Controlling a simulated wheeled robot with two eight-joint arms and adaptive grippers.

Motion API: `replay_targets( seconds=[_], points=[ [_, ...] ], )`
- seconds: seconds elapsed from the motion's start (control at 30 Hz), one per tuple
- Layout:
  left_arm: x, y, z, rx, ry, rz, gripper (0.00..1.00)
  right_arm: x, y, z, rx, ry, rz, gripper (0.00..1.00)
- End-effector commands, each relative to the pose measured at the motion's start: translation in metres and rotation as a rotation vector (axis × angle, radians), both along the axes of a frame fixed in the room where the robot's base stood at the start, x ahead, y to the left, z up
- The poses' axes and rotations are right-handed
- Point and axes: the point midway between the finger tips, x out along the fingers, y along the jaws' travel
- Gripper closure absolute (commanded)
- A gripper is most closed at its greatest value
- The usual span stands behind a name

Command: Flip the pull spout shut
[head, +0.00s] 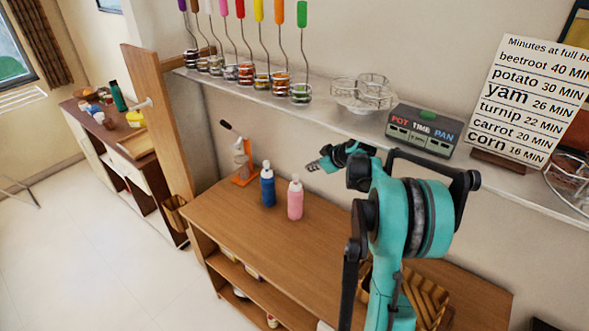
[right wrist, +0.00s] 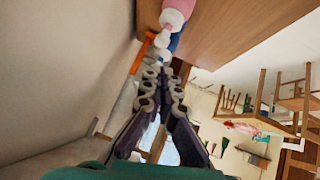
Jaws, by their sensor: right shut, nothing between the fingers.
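A pink bottle (head: 295,202) with a white top stands on the wooden counter, beside a blue bottle (head: 267,188) that also has a white top. I cannot tell from here whether either spout is up or down. My right gripper (head: 322,163) is shut and empty, to the right of the pink bottle's top and apart from it in the head view. My left gripper is out of view.
An orange stand with a lever (head: 243,165) is left of the bottles at the wall. A shelf (head: 290,98) above the counter carries utensils, a wire rack (head: 360,92) and a timer box (head: 420,130). The counter's front (head: 245,235) is clear.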

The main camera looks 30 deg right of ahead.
Motion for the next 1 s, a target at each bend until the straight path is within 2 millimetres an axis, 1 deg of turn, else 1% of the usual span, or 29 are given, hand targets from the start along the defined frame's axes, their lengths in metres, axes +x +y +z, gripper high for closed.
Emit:
replay_targets(
  seconds=[0.27, 0.37, 0.47, 0.8, 1.0],
  points=[
    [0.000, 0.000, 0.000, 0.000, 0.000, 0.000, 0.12, 0.001, 0.000, -0.001, 0.000, 0.000, 0.000, 1.00],
    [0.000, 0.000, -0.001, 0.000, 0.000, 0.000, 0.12, 0.006, 0.001, -0.005, 0.000, 0.000, 0.001, 1.00],
    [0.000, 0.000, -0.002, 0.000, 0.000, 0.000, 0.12, 0.015, 0.003, -0.015, 0.000, -0.001, 0.002, 1.00],
    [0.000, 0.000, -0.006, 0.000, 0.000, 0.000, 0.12, 0.058, 0.011, -0.056, -0.001, 0.000, 0.001, 1.00],
    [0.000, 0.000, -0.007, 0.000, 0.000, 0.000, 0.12, 0.070, 0.013, -0.067, 0.001, 0.000, -0.001, 1.00]
  ],
)
